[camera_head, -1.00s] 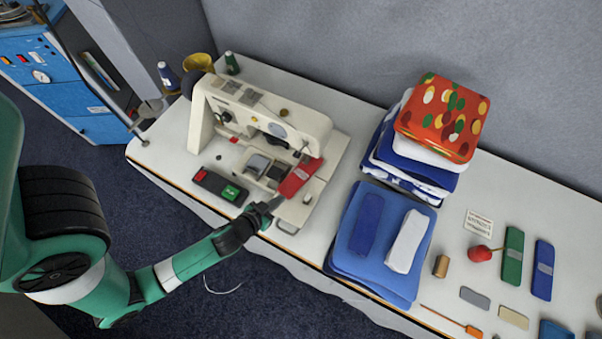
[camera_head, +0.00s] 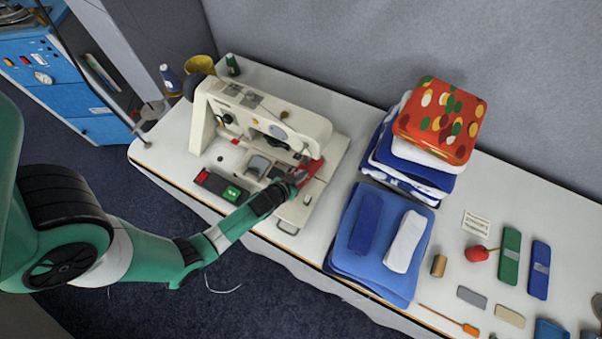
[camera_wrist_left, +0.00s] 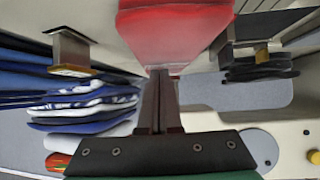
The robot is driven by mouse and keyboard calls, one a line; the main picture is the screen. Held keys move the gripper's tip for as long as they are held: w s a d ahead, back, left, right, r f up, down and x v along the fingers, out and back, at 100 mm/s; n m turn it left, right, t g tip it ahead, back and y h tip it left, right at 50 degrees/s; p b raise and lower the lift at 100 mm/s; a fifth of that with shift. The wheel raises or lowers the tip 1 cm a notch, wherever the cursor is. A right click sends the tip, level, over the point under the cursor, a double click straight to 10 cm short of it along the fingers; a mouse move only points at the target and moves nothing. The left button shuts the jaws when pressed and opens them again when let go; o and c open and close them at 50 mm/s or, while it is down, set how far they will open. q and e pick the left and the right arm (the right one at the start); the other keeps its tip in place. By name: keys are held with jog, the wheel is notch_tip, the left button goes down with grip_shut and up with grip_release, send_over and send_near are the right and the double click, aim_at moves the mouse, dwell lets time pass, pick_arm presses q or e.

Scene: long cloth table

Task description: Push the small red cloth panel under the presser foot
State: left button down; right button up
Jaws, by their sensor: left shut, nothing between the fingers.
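The small red cloth panel (camera_head: 314,167) lies on the bed of the cream sewing machine (camera_head: 262,112), beside the end of its head, partly covered by my left gripper. In the left wrist view the red panel (camera_wrist_left: 175,35) fills the top middle. My left gripper (camera_head: 300,177) is shut and empty, its fingertips at the near edge of the panel; the closed fingers (camera_wrist_left: 160,76) seem to touch that edge in the wrist view. The presser foot cannot be made out clearly in the head view, under the machine head. My right gripper is not in view.
Folded blue cloths (camera_head: 345,262) and a taller cloth stack (camera_head: 415,165) stand right of the machine. A dark control box (camera_head: 220,187) with red and green parts lies left of my forearm. Small tools and cloth rolls lie farther right.

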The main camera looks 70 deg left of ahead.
pick_arm(q)
jog(key=shift+s+f, duration=0.2)
jog(key=shift+f, duration=0.1)
